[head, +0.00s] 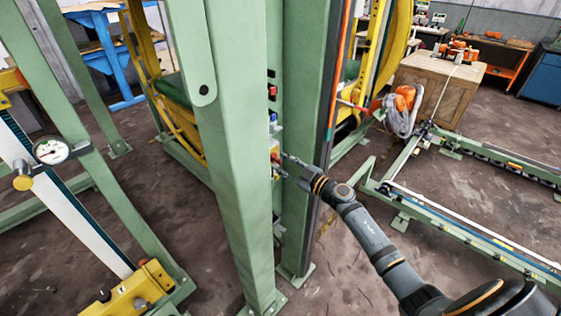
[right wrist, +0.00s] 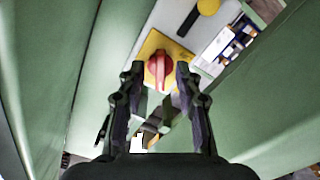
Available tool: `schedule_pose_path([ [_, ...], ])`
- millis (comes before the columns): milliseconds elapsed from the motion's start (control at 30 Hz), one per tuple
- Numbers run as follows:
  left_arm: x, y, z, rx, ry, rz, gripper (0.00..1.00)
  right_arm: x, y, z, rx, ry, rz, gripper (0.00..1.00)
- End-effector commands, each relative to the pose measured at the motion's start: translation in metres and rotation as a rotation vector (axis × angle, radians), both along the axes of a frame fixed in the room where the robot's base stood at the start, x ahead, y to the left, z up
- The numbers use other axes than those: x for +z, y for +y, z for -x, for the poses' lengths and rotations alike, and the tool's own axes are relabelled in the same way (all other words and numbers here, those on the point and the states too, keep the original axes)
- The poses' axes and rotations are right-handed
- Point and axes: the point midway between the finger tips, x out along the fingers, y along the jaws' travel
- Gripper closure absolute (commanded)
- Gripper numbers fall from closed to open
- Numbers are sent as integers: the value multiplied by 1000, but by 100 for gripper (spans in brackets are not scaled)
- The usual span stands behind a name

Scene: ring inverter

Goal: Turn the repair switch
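The repair switch is a red rotary knob (right wrist: 159,71) on a yellow plate (right wrist: 152,45), fixed to a pale panel between green posts. In the right wrist view its grip bar runs nearly upright in the picture. My right gripper (right wrist: 159,77) is open, with one finger on each side of the red knob. I cannot tell whether the fingers touch it. In the head view the right gripper (head: 284,167) reaches in from the right, and the yellow switch box (head: 274,153) is partly hidden by the front green post. My left gripper is not in view.
A green post (head: 236,130) stands close on the left, another (head: 303,110) just behind the right gripper. Small red and blue buttons (head: 272,91) sit above the switch. A pressure gauge (head: 51,151) is at far left, a wooden crate (head: 436,85) at back right.

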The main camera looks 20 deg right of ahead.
Motion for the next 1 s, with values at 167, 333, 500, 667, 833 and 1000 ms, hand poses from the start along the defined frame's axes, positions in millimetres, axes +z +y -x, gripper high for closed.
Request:
schedule_pose_path([
  [167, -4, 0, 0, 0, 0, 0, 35, -1, 6, -13, 1, 0, 0, 66],
  [333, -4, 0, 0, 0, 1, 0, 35, -1, 7, -14, 1, 1, 2, 66],
  [500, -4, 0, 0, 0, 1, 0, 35, -1, 7, -14, 0, 1, 1, 76],
  [667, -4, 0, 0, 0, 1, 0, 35, -1, 7, -13, 0, 0, 2, 97],
  [833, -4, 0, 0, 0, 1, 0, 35, -1, 7, -13, 0, 0, 2, 100],
  [1000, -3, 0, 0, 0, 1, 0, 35, -1, 6, -14, 1, -4, 9, 100],
])
